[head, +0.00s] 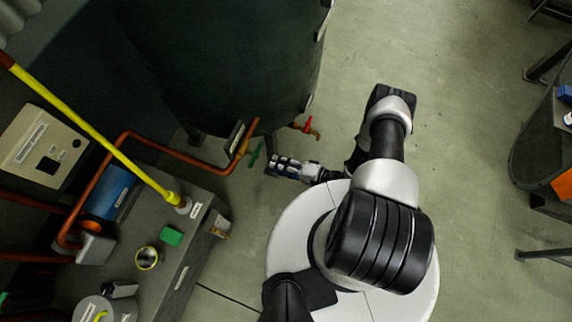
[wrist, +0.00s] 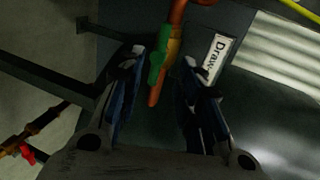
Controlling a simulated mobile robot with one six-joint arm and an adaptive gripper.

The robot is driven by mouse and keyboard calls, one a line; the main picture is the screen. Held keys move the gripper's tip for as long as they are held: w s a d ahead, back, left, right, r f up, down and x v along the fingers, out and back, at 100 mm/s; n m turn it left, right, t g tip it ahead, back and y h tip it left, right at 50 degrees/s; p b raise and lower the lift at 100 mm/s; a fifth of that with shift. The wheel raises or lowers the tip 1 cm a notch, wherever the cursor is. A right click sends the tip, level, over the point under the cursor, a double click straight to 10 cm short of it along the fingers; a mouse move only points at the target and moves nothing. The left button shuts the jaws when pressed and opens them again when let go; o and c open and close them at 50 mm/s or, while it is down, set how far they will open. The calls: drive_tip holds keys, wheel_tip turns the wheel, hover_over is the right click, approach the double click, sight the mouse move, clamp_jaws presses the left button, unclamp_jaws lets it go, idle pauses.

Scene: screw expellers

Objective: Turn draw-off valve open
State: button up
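The draw-off valve has a green lever handle (wrist: 158,62) on a brass body at the end of a copper pipe, beside a white label (wrist: 215,52) whose visible letters read "Draw". In the head view the green handle (head: 255,155) is low on the tank, left of my gripper (head: 272,165). In the wrist view my gripper (wrist: 163,66) is open, with its two dark fingers well apart. The handle appears between the fingertips, nearer the left one. I see no clear contact, and I cannot tell the depth between them.
A tap with a red handle (head: 308,126) sticks out of the dark tank (head: 225,65) to the right. A copper pipe (head: 180,152) runs left over a grey bench (head: 170,270). A yellow pole (head: 95,135) leans there.

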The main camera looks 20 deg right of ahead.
drive_tip(key=shift+v, duration=1.2)
drive_tip(key=w+r+n+g, duration=0.3)
drive_tip(key=r+n+g, duration=0.15)
drive_tip(key=r, duration=1.05)
drive_tip(key=w+r+n+g, duration=0.25)
drive_tip(key=r+g, duration=0.25)
drive_tip(key=r, duration=1.1)
drive_tip(key=s+d+r+t+h, duration=0.1)
drive_tip(key=s+r+t+h, duration=0.1)
drive_tip(key=s+r+h, duration=0.4)
drive_tip(key=s+d+r+t+h, duration=0.2)
drive_tip(key=s+r+h, duration=0.3)
drive_tip(key=s+r, duration=0.5)
wheel_tip(320, 180, up, 7)
drive_tip(key=shift+d+r+t+h, duration=0.1)
drive_tip(key=shift+d+t+h, duration=0.15)
drive_tip(key=shift+t+h, duration=0.2)
drive_tip(key=shift+a, duration=0.15)
